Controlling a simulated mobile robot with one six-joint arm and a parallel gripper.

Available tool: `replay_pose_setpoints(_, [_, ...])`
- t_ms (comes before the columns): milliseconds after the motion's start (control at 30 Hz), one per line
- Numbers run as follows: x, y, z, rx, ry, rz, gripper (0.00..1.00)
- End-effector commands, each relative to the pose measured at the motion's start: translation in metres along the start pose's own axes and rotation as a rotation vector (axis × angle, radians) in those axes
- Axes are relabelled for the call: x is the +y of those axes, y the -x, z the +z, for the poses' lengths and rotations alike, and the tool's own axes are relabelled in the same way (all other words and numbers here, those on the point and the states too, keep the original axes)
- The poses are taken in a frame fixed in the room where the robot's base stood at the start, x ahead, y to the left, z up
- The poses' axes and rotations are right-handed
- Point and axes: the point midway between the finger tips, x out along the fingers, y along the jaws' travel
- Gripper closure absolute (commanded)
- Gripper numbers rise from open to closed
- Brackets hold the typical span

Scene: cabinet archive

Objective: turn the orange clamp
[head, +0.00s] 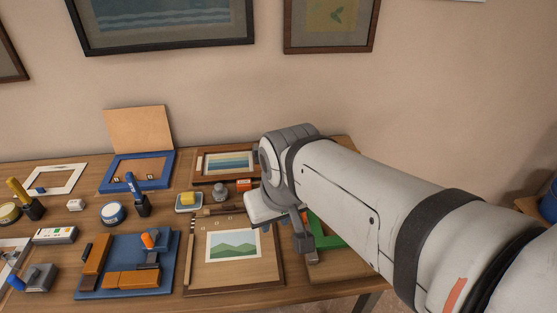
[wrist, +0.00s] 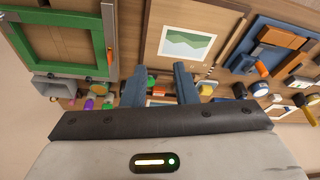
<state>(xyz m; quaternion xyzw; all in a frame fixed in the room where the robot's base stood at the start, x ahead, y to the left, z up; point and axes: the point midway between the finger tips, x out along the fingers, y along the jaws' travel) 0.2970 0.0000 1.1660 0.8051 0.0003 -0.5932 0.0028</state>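An orange-handled clamp (head: 148,240) stands on a blue board (head: 168,262) among orange-brown wooden blocks at the front left. Its orange handle (wrist: 261,68) also shows in the wrist view, at the upper right. A small orange piece (wrist: 109,57) sits on the edge of the green frame (wrist: 98,20); I cannot tell which orange part is meant. My gripper (wrist: 159,72) is open and empty, its two fingers apart. In the head view my gripper (head: 303,236) is above the table's right part, right of the blue board and beside the green frame, which my arm partly hides.
A wooden frame (head: 190,282) with a green hill picture lies between the blue board and my gripper. Tape rolls, brushes, a yellow sponge (head: 188,198) and a raised blue frame (head: 168,165) crowd the table's left and back. The wall rises behind.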

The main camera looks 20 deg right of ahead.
Motion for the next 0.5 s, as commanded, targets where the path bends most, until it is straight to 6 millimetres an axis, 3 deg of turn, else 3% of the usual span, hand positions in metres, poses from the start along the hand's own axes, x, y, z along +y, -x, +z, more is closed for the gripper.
replay_pose_setpoints(100, [0.005, -0.002, -0.011, -0.03, -0.028, 0.005, 0.74])
replay_pose_setpoints(133, [0.019, -0.004, -0.015, -0.043, -0.029, 0.003, 0.74])
replay_pose_setpoints(267, [0.041, -0.016, -0.04, -0.12, -0.103, 0.012, 0.74])
replay_pose_setpoints(500, [0.088, -0.06, -0.086, -0.282, -0.273, 0.028, 0.74])
